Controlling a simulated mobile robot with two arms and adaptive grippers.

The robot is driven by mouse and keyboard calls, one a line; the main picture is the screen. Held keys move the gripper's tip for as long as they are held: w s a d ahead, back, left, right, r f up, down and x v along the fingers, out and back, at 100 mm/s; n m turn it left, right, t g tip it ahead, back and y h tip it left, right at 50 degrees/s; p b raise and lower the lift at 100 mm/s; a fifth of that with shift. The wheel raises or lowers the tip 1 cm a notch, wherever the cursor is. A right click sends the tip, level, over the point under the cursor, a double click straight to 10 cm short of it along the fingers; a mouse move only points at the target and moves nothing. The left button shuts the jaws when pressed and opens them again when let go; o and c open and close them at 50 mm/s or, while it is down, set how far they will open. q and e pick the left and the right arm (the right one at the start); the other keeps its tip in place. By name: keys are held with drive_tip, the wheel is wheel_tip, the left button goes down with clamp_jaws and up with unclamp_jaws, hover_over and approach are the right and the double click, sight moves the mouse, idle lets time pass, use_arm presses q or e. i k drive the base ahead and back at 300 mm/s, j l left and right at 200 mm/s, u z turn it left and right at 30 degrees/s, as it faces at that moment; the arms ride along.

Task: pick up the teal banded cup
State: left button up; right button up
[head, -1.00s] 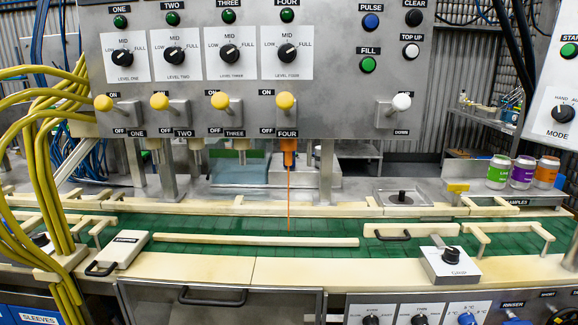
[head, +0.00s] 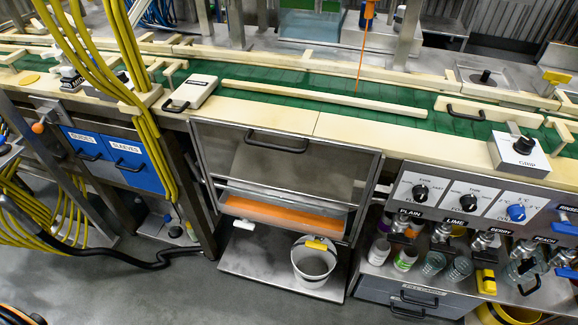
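I cannot pick out a teal banded cup in the head view. Several small containers (head: 405,258) stand on the low right shelf under the tap labels, some white with purple or green, some clear. They are partly hidden by the taps. A few small bottles (head: 172,229) stand in shadow below the blue drawers, too small to read for a teal band. Neither of my grippers is in view.
A green conveyor (head: 300,87) with cream rails runs across the back. Yellow hoses (head: 120,60) hang left. Grey floor (head: 160,290) is open at front left.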

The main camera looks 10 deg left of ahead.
sight(434, 262)
drive_tip(key=z, duration=1.05)
drive_tip(key=k+l, duration=0.05)
drive_tip(key=l, duration=0.05)
